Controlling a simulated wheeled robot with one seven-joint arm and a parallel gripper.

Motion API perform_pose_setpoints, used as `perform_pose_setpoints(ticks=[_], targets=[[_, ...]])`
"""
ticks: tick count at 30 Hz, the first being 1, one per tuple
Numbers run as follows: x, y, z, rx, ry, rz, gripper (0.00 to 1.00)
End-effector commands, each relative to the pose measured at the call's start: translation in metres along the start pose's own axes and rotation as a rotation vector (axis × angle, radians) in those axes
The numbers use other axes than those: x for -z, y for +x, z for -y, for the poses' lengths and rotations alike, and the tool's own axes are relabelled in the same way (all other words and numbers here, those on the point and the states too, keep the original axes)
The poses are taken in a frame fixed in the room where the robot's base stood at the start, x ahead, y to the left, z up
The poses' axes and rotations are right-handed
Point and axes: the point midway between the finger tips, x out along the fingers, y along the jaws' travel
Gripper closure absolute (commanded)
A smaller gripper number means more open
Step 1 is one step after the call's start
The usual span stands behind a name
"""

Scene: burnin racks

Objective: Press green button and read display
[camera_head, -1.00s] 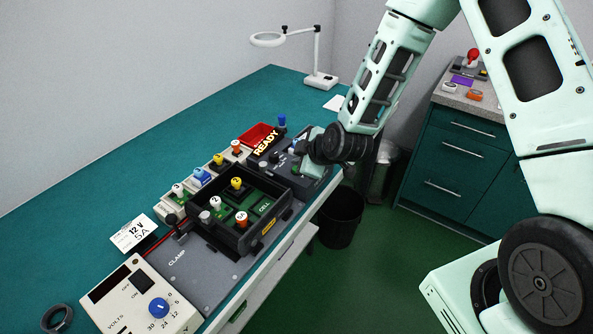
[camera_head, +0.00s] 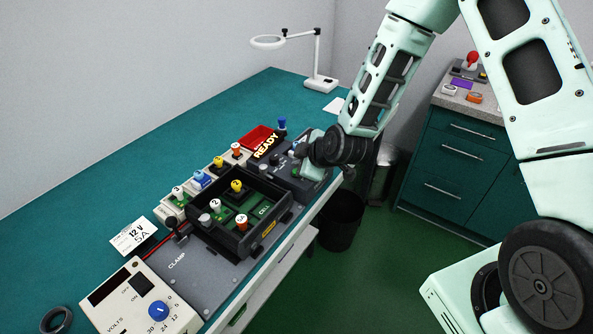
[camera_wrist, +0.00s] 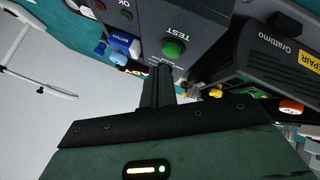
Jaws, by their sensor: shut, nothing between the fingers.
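The green button (camera_wrist: 173,48) shows in the wrist view on a grey panel, beside the word TEST. My gripper (camera_wrist: 158,70) is shut and empty, its fingertips close to the button in the picture; I cannot tell whether they touch it. In the head view my gripper (camera_head: 303,154) is over the far end of the tester (camera_head: 280,178), and the arm hides the button there. The display (camera_head: 267,143) reads READY in pale yellow letters on black, just left of my gripper.
An open black box with yellow and white knobs and green boards (camera_head: 248,243) stands in front of the tester. A power supply (camera_head: 128,306) is at the near end. A red tray (camera_head: 257,136) and a magnifier lamp (camera_head: 318,82) are behind. A black bin (camera_head: 341,218) stands beside the bench.

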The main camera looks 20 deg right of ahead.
Motion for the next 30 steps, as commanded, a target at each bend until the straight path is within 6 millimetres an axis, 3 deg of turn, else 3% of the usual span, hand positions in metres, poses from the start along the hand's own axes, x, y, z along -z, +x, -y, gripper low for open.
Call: perform_pose_setpoints(ticks=[30], targets=[[-0.0038, 0.0056, 0.0042, 0.0, 0.0, 0.0, 1.0]])
